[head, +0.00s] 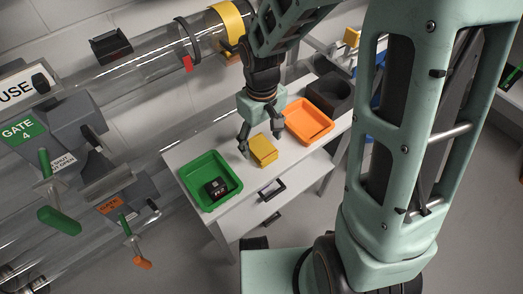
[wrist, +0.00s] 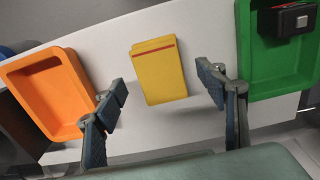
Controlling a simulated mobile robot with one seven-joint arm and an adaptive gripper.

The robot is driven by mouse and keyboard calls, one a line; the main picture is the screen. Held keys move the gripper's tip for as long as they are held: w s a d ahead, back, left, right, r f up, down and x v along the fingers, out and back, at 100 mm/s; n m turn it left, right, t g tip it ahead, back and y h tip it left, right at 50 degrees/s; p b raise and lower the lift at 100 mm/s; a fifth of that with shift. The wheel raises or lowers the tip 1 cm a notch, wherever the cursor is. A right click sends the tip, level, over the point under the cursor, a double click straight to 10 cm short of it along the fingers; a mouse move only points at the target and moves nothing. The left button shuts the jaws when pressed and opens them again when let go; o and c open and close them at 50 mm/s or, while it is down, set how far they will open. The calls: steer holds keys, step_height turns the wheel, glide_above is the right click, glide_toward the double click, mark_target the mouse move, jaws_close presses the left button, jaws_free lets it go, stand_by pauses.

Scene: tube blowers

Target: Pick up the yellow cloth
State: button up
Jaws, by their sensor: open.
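The yellow cloth (head: 263,150) is a folded, block-like stack lying on the white table between the green tray and the orange tray in the head view. In the wrist view the yellow cloth (wrist: 158,70) shows a thin red stripe near its far edge. My gripper (head: 261,142) is open above the table, close to the cloth. In the wrist view my gripper (wrist: 165,90) has its two fingers spread, with the cloth showing between and beyond them. Nothing is held. I cannot tell the exact height of the fingertips over the cloth.
The green tray (head: 232,168) holds a black and red object (head: 217,188). The orange tray (head: 325,132) looks empty. A dark container (head: 332,94) stands behind it. The white table (head: 196,150) has a drawer with a dark handle. Clear tubes run along the wall.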

step_height(320, 180, down, 3)
steer(key=shift+r+b, duration=0.1)
steer(key=shift+b, duration=0.2)
steer(key=shift+c, duration=0.3)
steer(key=c, duration=1.1)
steer(key=shift+r, duration=0.1)
steer(key=shift+r+p, duration=0.9)
steer(key=shift+s+a+r+p, duration=0.5)
steer(key=shift+s+r+p, duration=0.95)
steer(key=shift+s+r, duration=0.6)
steer(key=shift+s+a+r+p, duration=0.45)
steer(key=shift+s+r+p, duration=1.15)
steer(key=shift+s, duration=0.9)
steer(key=shift+s+a+r+p, duration=0.5)
steer(key=shift+s+r+p, duration=0.85)
steer(key=shift+s+r, duration=0.75)
